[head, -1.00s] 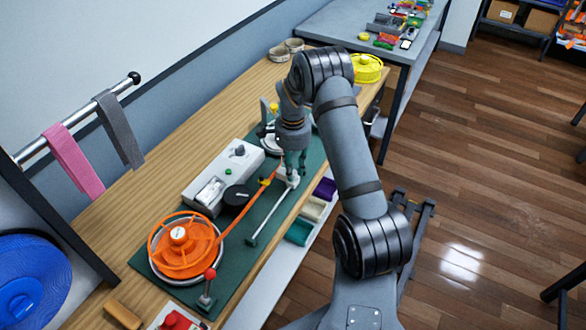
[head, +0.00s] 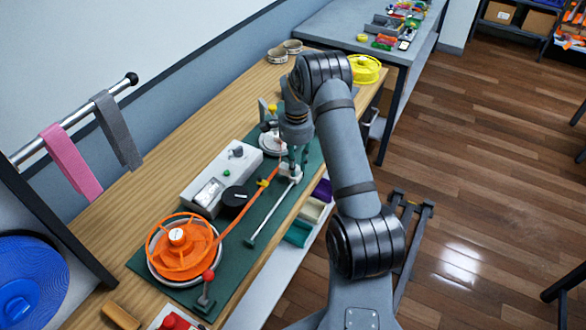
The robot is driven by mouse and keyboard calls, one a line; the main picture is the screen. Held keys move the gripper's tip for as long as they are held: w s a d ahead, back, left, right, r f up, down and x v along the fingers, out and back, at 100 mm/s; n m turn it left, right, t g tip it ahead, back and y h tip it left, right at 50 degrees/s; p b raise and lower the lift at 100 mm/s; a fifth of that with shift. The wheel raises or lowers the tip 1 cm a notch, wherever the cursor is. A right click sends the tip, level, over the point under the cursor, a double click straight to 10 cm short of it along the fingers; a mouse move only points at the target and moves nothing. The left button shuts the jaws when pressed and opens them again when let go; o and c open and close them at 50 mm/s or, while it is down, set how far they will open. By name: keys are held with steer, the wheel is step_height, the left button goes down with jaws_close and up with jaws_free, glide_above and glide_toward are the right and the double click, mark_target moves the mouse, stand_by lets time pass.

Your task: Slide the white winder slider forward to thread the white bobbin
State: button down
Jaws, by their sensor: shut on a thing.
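My gripper (head: 293,163) points down at the far part of the green mat (head: 258,238). It is shut on the white winder slider (head: 290,172), which sits on a thin pale rail (head: 268,218). The fingers cover part of the slider. The white bobbin (head: 271,142) stands beyond and to the left of my gripper, partly hidden by my arm. An orange strap (head: 238,215) runs from the orange reel (head: 172,262) toward the slider, past a small yellow piece (head: 263,183). Whether the strap touches the bobbin cannot be told.
A white control box (head: 224,178) with a black knob (head: 235,197) stands left of the rail. A red-topped post (head: 208,277) stands near the orange reel. A yellow reel (head: 364,69) lies at the bench's far end. Coloured bins (head: 299,233) sit below the bench edge.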

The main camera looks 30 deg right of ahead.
steer(key=c, duration=1.5)
jaws_free()
steer(key=shift+w+d, duration=0.15)
steer(key=shift+d, duration=0.1)
steer(key=shift+a, duration=0.1)
step_height(320, 180, up, 12)
steer(key=shift+r, duration=0.1)
